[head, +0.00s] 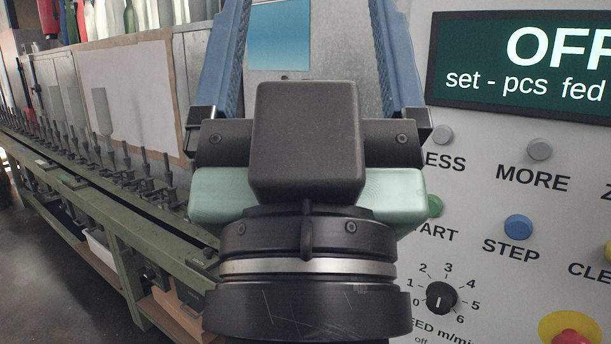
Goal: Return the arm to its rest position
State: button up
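My gripper (308,45) fills the middle of the head view, seen from behind its black wrist. Its two blue fingers stand wide apart, left and right, with nothing visible between them but the background. The fingertips run out of the top of the picture. The arm behind the wrist is mostly out of view below. The gripper stands in front of the left part of the grey control panel (480,240) and hides some of it. I cannot tell how far it is from the panel.
The panel has a dark display (530,70) reading "OFF", a blue STEP button (518,227), a feed knob (439,298) and a red stop button (572,337). At left runs a green conveyor (120,210) with rows of spindles (143,160). Dark floor (60,280) lies open below left.

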notch_tip(320, 180, up, 25)
jog(key=p, duration=2.4)
jog(key=shift+s+a+f, duration=0.15)
jog(key=shift+s+f, duration=0.05)
